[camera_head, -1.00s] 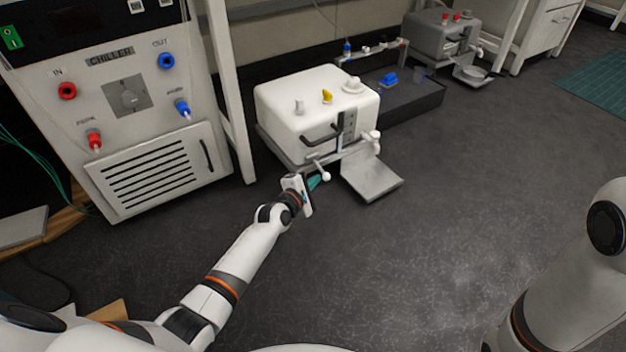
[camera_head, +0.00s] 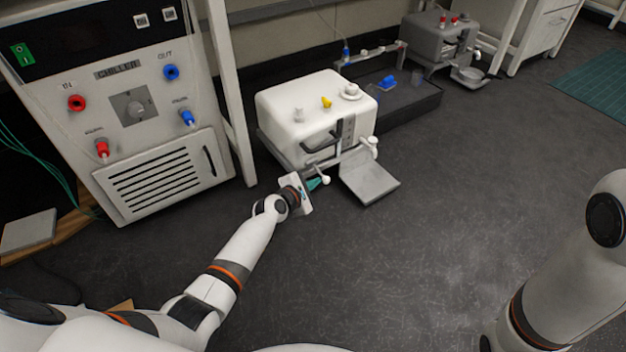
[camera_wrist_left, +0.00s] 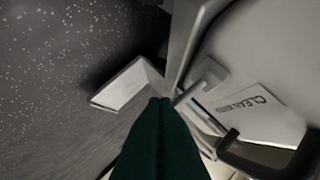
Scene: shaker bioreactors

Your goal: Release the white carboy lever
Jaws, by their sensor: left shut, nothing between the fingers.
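The white carboy (camera_head: 285,108) is a boxy white vessel on the floor in the head view, with a black handle on its front. A lever with a white ball knob (camera_head: 326,180) sticks out low at its front. My left gripper (camera_head: 318,183) is shut and empty, its teal fingertips right beside that knob; whether they touch it I cannot tell. In the left wrist view the shut fingers (camera_wrist_left: 162,102) point toward the carboy's front bars and cover the knob. The carboy's white body (camera_wrist_left: 260,45) fills the right side there. My right gripper is out of view.
A grey drip tray (camera_head: 370,182) juts out in front of the carboy; it also shows in the wrist view (camera_wrist_left: 125,85). A second white knob (camera_head: 371,141) is above it. The chiller (camera_head: 150,110) stands left. A grey carboy (camera_head: 435,38) is behind. Open floor lies in front.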

